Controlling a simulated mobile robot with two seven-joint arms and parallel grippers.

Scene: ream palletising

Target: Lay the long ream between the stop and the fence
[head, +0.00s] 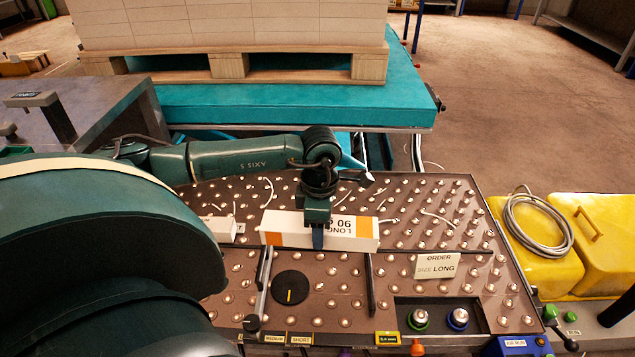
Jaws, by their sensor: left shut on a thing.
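The long ream (350,229) is a white box with orange bands and a printed "LONG" label. My left gripper (318,236) is shut on it around its middle, coming down from above. The ream lies crosswise over the ball table, beyond two upright bars; whether it touches the balls is unclear. The left bar (264,282), with a dark knob at its near end, looks like the stop. The right bar (371,284) looks like the fence. The gap between them holds a black dial (290,287) and no ream. My right gripper is not in view.
Another white package (222,229) lies left of the ream. An order card (437,266) reading "LONG" stands right of the bars, above a button panel (438,317). A loaded pallet (245,66) stands behind on a teal platform (290,105). Yellow cases (600,235) stand at right.

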